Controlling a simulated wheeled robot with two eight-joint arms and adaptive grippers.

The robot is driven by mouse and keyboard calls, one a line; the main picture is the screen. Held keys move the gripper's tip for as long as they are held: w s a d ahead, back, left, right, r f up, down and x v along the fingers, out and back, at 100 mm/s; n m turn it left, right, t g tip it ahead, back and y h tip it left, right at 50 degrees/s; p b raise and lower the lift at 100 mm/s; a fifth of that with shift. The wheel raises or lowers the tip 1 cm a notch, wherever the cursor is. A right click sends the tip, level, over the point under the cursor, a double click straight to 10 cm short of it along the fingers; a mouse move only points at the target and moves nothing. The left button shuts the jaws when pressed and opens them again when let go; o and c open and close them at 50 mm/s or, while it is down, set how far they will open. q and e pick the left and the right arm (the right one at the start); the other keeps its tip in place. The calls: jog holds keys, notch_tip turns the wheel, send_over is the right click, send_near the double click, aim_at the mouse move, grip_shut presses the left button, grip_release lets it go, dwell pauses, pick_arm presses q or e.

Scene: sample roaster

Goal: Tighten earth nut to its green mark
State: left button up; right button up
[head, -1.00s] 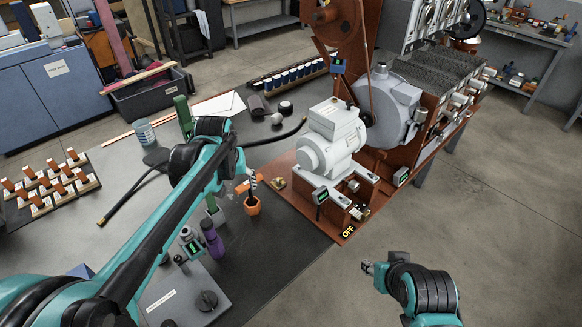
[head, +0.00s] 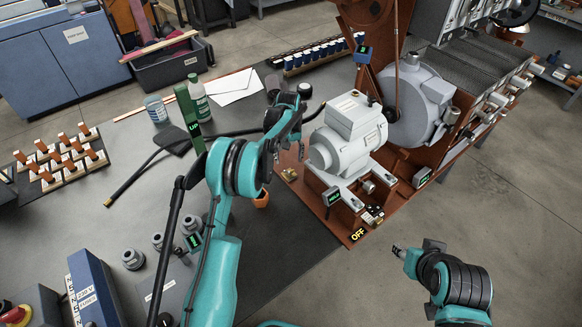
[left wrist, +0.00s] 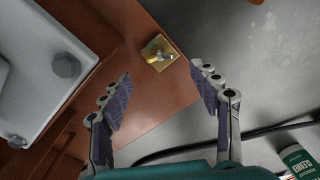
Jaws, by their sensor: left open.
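A small square brass block (left wrist: 158,55) with a fitting on top, which looks like the earth terminal, sits on the red-brown base plate in the left wrist view. In the head view the brass block (head: 289,175) is left of the grey motor (head: 346,135). The nut and any green mark are too small to make out. My left gripper (left wrist: 160,74) is open and empty, its fingers on either side of the block in the picture and apart from it. In the head view my left gripper (head: 288,150) hangs beside the motor. My right gripper (head: 400,251) is over the floor, its jaws unclear.
The motor stands close on the right, with an OFF sign (head: 357,235) at the base corner. A black cable (left wrist: 225,145) runs across the grey bench.

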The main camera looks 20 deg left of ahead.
aim_at(289, 170)
pick_arm(q)
notch_tip(289, 170, down, 6)
jog(key=shift+f+b, duration=0.25)
jog(key=shift+b, duration=0.95)
jog(key=c, duration=1.2)
